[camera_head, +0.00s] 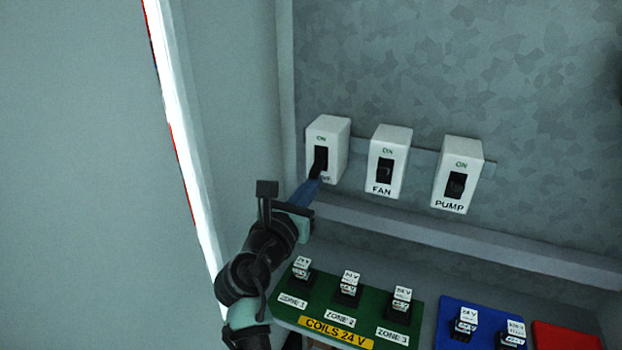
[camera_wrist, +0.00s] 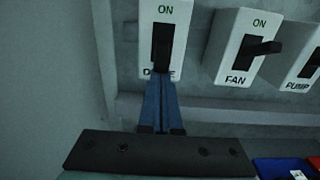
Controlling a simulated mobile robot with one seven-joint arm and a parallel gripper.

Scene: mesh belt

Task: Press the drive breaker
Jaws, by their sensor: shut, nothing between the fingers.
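The drive breaker (camera_head: 339,140) is the leftmost of three white breakers on the back wall, with ON above its black toggle (camera_wrist: 162,45). Its lower label is mostly hidden behind my fingers, with only a D and an E showing in the wrist view. My gripper (camera_head: 317,183) is shut and empty, its blue fingers pointing up at the lower front of this breaker. In the wrist view the fingertips (camera_wrist: 163,82) overlap the label and the bottom of the toggle. I cannot tell whether they touch it.
The FAN breaker (camera_head: 398,143) and PUMP breaker (camera_head: 467,158) stand to the right on the same rail. Below, a green panel (camera_head: 324,317) carries several relays, with a blue panel (camera_head: 446,325) and a red panel (camera_head: 565,337) beside it. A side wall is close on the left.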

